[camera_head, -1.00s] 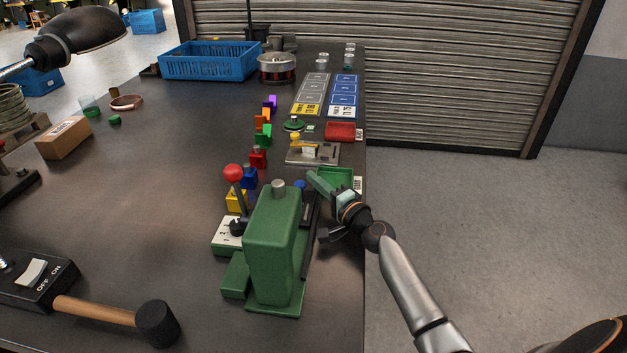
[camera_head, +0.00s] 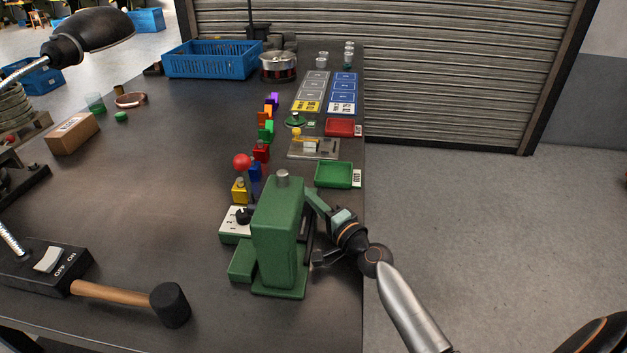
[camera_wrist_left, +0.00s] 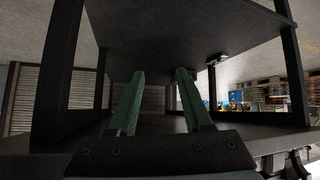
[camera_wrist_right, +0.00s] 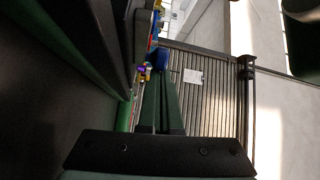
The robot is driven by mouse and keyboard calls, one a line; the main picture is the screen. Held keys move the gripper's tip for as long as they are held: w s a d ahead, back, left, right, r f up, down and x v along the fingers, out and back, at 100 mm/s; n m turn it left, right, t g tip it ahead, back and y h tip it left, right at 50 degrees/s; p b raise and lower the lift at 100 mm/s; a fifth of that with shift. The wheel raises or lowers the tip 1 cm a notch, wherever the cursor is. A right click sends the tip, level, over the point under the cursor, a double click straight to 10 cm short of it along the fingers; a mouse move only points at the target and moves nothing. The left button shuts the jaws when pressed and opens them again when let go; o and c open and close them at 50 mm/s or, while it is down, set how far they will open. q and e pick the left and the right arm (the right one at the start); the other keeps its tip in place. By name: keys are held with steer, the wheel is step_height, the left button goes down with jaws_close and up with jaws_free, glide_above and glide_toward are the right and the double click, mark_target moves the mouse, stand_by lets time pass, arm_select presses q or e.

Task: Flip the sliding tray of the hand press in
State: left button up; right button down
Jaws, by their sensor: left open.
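The green hand press (camera_head: 278,235) stands upright near the table's right edge, with a red ball knob (camera_head: 242,161) showing behind its left side. Its sliding tray is mostly hidden behind the press body; only dark parts show along the right side. My right gripper (camera_head: 311,196) is at the right side of the press, fingers pointing away and left. In the right wrist view its fingers (camera_wrist_right: 160,85) lie close together, with a blue part (camera_wrist_right: 163,58) at their tips; I cannot tell whether they touch it. My left gripper (camera_wrist_left: 158,75) is open and empty beneath a dark tabletop.
Coloured blocks (camera_head: 261,151) stand in a row behind the press. A green tray (camera_head: 334,174) and a metal fixture (camera_head: 315,148) lie beyond. A mallet (camera_head: 170,305) and switch box (camera_head: 45,268) are at front left. The table's middle left is clear.

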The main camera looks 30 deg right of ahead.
mark_target(308, 219)
steer(key=s+a, duration=0.2)
steer(key=s, duration=0.1)
steer(key=shift+a+r, duration=0.1)
steer(key=shift+a, duration=0.1)
arm_select(q)
steer(key=shift+s+a+f, duration=0.15)
steer(key=shift+s+a, duration=0.2)
steer(key=shift+s, duration=0.15)
arm_select(e)
steer(key=shift+s+a, duration=0.15)
steer(key=shift+s, duration=0.05)
arm_select(q)
steer(key=shift+w+d, duration=0.1)
steer(key=shift+w, duration=0.05)
arm_select(e)
steer(key=shift+w, duration=0.15)
